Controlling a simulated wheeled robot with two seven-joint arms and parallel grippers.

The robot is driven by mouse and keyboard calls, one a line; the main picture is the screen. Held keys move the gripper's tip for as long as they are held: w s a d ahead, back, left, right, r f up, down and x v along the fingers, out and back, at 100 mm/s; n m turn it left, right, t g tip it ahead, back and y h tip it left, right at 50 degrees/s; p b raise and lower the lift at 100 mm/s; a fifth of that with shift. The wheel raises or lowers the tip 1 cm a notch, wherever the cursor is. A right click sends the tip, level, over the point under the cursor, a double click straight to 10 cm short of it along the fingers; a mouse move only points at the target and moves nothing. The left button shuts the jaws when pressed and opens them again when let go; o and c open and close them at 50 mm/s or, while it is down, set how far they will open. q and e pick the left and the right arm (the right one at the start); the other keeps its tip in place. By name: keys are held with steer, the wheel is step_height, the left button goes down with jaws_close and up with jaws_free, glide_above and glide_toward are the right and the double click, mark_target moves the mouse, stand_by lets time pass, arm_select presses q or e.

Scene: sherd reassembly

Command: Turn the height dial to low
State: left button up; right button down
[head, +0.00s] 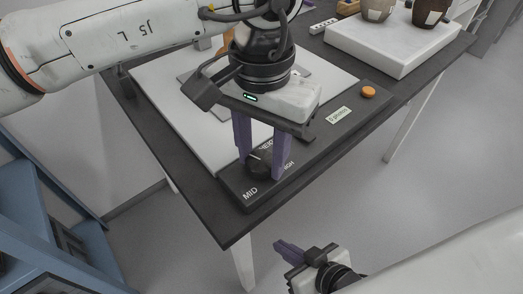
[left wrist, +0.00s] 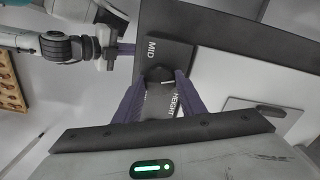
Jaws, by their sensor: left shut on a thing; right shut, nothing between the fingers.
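The height dial (head: 259,166) is a dark round knob on a dark control panel at the table's near corner, with MID and HEIGHT lettering around it. It also shows in the left wrist view (left wrist: 160,76), with a pale pointer mark on it. My left gripper (head: 263,172) points down with its purple fingers on either side of the dial, shut on it. In the left wrist view the fingers (left wrist: 160,82) close in on the knob from both sides. The LOW label is not readable. My right gripper (head: 278,246) is shut and empty, off the table's near edge.
An orange button (head: 369,92) and a small label (head: 338,116) sit on the same panel (head: 318,150). A white slab (head: 400,50) holding two pots (head: 378,8) stands at the back right. A pale board (head: 165,95) lies behind the panel. Blue shelving (head: 50,205) stands at the left.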

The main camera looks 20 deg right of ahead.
mark_target(262, 160)
arm_select(q)
steer(key=shift+r+m, duration=0.1)
steer(key=shift+m, duration=1.6)
steer(key=o, duration=1)
steer(key=shift+o, duration=0.2)
step_height(262, 160, up, 10)
steer(key=p, duration=0.2)
steer(key=shift+r, duration=0.15)
arm_select(e)
steer(key=shift+s+d+r, duration=0.1)
steer(key=shift+d+r, duration=0.05)
steer(key=shift+r, duration=0.15)
arm_select(q)
steer(key=shift+s, duration=0.1)
arm_select(e)
steer(key=shift+r, duration=0.1)
